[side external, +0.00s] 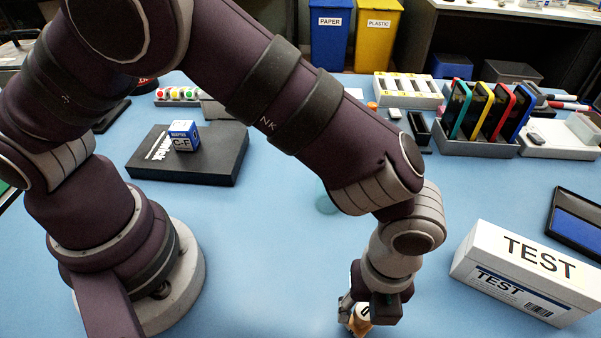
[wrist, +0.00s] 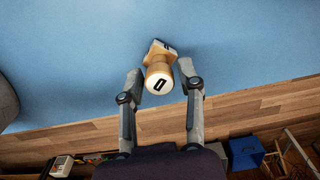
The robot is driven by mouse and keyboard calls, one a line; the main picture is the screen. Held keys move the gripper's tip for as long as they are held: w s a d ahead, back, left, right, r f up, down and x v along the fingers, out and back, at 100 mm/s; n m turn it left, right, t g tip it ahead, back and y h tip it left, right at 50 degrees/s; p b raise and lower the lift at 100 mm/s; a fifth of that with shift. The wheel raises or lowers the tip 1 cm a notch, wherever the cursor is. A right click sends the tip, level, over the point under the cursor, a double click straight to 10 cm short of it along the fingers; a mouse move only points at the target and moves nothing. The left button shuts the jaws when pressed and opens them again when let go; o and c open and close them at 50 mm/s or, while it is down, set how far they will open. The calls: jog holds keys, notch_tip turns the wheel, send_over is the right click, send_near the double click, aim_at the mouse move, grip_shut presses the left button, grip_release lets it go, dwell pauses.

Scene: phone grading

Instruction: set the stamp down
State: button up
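The stamp has a tan wooden handle with a dark mark on its pale end. In the wrist view the stamp (wrist: 158,70) has its base toward the blue table and its handle end toward the camera. In the side view the stamp (side external: 361,321) is low in the picture, partly hidden by my gripper (side external: 364,309). My gripper (wrist: 160,72) also shows in the wrist view, its fingers on either side of the handle with narrow gaps. It looks open. I cannot tell whether the base touches the table.
A white TEST box (side external: 525,275) lies right of my gripper. An open case with a blue pad (side external: 577,222) is beyond it. A black box (side external: 215,163) carries a blue-and-white cube (side external: 184,136) at left. A rack of phones (side external: 480,145) stands at the back right. The table's middle (side external: 270,250) is clear.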

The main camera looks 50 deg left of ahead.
aim_at(366, 310)
jog(key=shift+o, duration=0.7)
jog(key=w+a+r+n, duration=0.1)
jog(key=a+r+n, duration=0.1)
jog(key=r, duration=0.6)
jog(key=w+a+r+n, duration=0.1)
jog(key=a+r+n, duration=0.1)
jog(key=r, duration=0.5)
jog(key=s+a+r+n+t, duration=0.1)
jog(key=s+a+n+t, duration=0.1)
jog(key=a+n, duration=0.8)
jog(key=s+a+r+n+t, duration=0.2)
jog(key=a+n+t, duration=0.1)
jog(key=a+n, duration=0.7)
jog(key=n, duration=0.3)
jog(key=shift+t, duration=0.3)
